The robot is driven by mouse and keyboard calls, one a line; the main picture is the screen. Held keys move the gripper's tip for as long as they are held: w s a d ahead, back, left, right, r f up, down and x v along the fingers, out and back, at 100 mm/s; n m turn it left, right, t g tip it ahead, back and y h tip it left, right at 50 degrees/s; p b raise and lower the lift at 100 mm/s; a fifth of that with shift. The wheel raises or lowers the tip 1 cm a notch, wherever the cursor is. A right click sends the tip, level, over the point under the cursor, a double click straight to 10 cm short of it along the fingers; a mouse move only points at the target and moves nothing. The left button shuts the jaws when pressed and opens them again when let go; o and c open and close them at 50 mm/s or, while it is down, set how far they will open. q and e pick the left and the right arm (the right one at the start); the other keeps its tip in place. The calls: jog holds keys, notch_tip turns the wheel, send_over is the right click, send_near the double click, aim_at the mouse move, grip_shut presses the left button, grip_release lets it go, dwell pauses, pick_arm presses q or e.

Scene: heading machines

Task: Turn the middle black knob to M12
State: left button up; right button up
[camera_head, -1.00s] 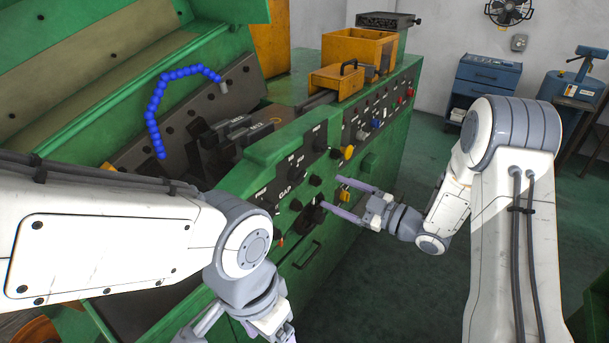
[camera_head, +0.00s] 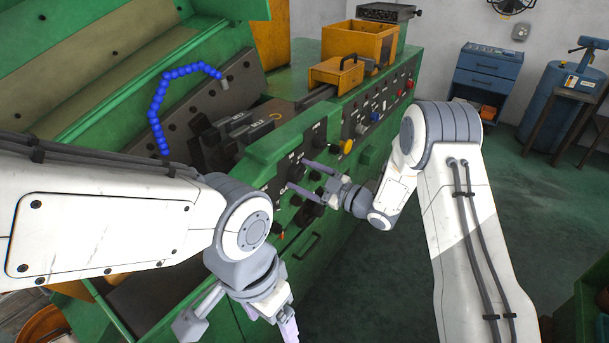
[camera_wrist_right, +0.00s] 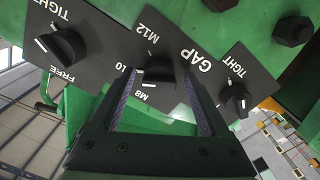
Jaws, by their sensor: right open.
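The middle black knob (camera_wrist_right: 158,76) is on the GAP plate (camera_wrist_right: 185,50) in the right wrist view. Its white mark is on its left side, near the 10 and M8 labels and away from M12. My right gripper (camera_wrist_right: 163,88) is open, with one finger on each side of this knob. I cannot tell whether the fingers touch it. In the head view my right gripper (camera_head: 297,174) reaches the green machine's front panel, and its fingers partly cover the knobs. My left gripper (camera_head: 240,326) hangs open and empty at the bottom, in front of the machine.
A FREE/TIGHT knob (camera_wrist_right: 66,44) sits to the left and another TIGHT knob (camera_wrist_right: 235,98) to the right in the wrist view. A yellow knob (camera_head: 345,146) and several buttons line the green machine (camera_head: 330,225). A drawer handle (camera_head: 307,248) is below.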

grip_shut()
jog(key=shift+m, duration=0.3)
jog(key=shift+s+m, duration=0.1)
jog(key=shift+m, duration=5.5)
grip_release()
